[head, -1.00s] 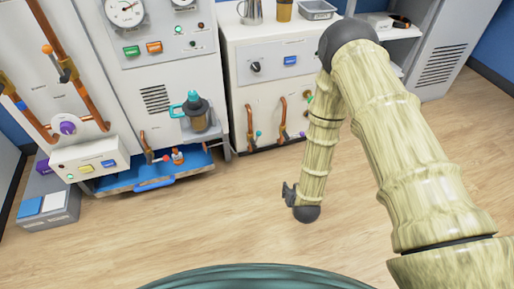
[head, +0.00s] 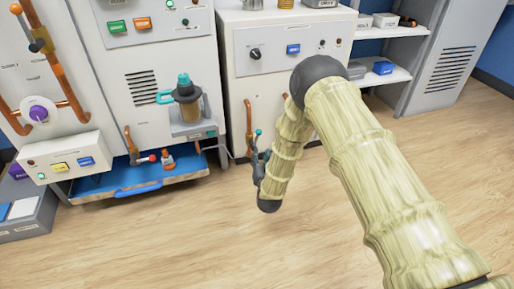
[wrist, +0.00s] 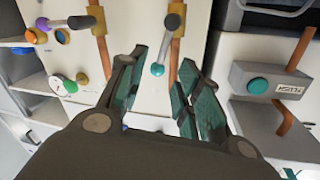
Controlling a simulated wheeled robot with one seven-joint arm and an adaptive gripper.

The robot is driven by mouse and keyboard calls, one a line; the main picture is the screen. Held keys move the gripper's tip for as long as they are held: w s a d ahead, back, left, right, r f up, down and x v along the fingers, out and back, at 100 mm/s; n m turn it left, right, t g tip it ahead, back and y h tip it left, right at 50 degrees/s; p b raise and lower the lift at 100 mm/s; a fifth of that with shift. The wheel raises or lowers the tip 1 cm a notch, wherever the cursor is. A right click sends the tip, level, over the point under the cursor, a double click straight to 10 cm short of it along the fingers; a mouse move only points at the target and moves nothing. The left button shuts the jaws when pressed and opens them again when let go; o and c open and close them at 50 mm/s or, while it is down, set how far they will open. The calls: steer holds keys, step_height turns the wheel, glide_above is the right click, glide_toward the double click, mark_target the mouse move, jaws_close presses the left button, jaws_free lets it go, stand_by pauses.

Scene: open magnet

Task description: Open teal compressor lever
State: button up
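The teal lever (wrist: 158,68) has a grey shaft and a teal ball tip. It hangs from a dark pivot on a copper pipe on the white cabinet front in the wrist view. Its teal tip (head: 258,132) shows just above my gripper in the head view. My gripper (wrist: 164,60) is open, with dark fingers and teal pads. In the wrist view the ball tip appears between the two fingertips, with no clear contact. In the head view my gripper (head: 257,156) is small and dark in front of the lower cabinet, and my arm hides part of the cabinet front.
A purple-tipped lever (wrist: 43,24) on another copper pipe stands left in the wrist view. A grey box with a teal button (wrist: 258,86) stands right. In the head view, a blue tray (head: 137,182) juts out at left. The wood floor (head: 190,240) in front is clear.

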mark_target(257, 139)
steer(key=shift+w+a+b, duration=0.3)
steer(key=shift+w+b, duration=0.7)
steer(key=shift+w, duration=0.95)
steer(key=shift+w+a+b, duration=0.3)
steer(key=shift+w+b, duration=0.65)
steer(key=shift+w, duration=0.95)
steer(key=shift+w+a+b, duration=0.3)
steer(key=shift+w+b, duration=0.7)
steer(key=shift+w, duration=0.95)
steer(key=shift+c, duration=0.4)
jaws_close()
steer(key=shift+d+r, duration=0.1)
